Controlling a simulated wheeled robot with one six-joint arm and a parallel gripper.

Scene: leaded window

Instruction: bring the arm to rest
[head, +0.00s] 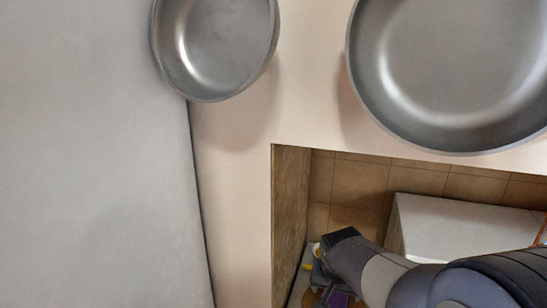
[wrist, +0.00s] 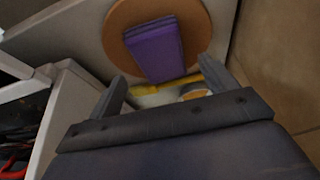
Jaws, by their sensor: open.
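My gripper (wrist: 171,83) is open in the wrist view, its two dark fingers spread apart with nothing held between them. Beyond the fingers lie a purple block-like thing (wrist: 155,48) on a round orange-brown board (wrist: 203,34), and a yellow strip (wrist: 165,86). In the head view my arm reaches into a recess at the lower right, and its end hides most of what lies below it. I cannot tell whether the fingers touch anything.
Two metal pans (head: 218,45) (head: 452,70) hang or stand at the top of the head view. A white box-like surface (head: 465,228) is close to my arm in the tiled recess. In the wrist view an open drawer or bin (wrist: 22,125) with dark and red items is at left.

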